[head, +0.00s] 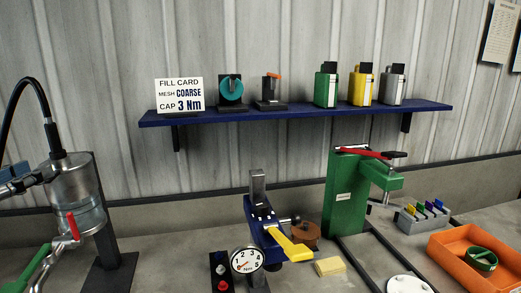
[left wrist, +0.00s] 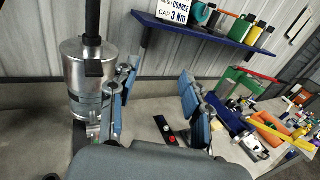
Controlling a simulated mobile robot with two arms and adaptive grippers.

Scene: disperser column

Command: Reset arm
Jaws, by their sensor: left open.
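My left gripper (head: 22,180) shows at the left edge of the head view, near the metal cylinder (head: 78,190) of the disperser column. In the left wrist view the gripper (left wrist: 158,85) has its two blue-padded fingers wide apart with nothing between them. The metal cylinder (left wrist: 92,65) stands behind and left of the left finger there, with a black hose at its top. A red-handled valve (head: 72,226) is low on the cylinder in the head view. My right gripper is in neither view.
A blue shelf (head: 300,113) holds a fill card (head: 180,95), small tools and coloured canisters. On the bench stand a dial gauge (head: 246,261), a blue device with a yellow handle (head: 288,244), a green press (head: 345,200) and an orange tray (head: 450,262).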

